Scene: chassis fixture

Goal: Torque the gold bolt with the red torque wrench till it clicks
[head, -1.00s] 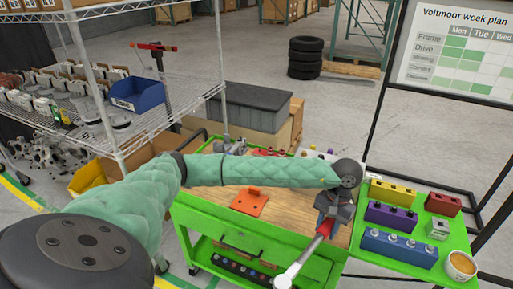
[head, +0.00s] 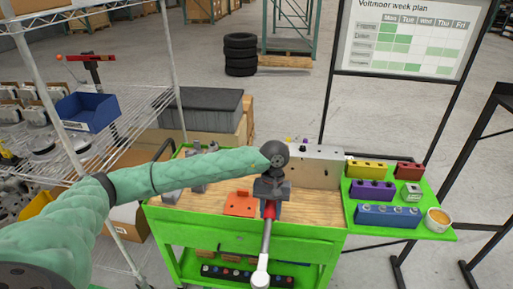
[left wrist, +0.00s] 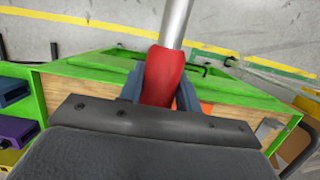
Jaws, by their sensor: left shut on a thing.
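My left gripper (head: 268,202) is shut on the red handle of the torque wrench (head: 268,210), above the right part of the cart's wooden top. The wrench's silver shaft points toward me, and its round pale end hangs past the cart's near edge. In the left wrist view, the red handle (left wrist: 163,75) sits between the two fingers (left wrist: 158,98), with the shaft running up out of the picture. A grey block (head: 318,166) stands at the back right of the cart, with small yellow and purple pieces on top. I cannot tell which piece is the gold bolt. My right gripper is out of view.
The green cart (head: 200,228) has an orange plate (head: 240,203) on its wooden top. On the green side shelf are yellow (head: 366,169), purple (head: 372,191) and blue blocks (head: 388,215), and a cup (head: 437,220). A wire rack (head: 135,98) stands at left.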

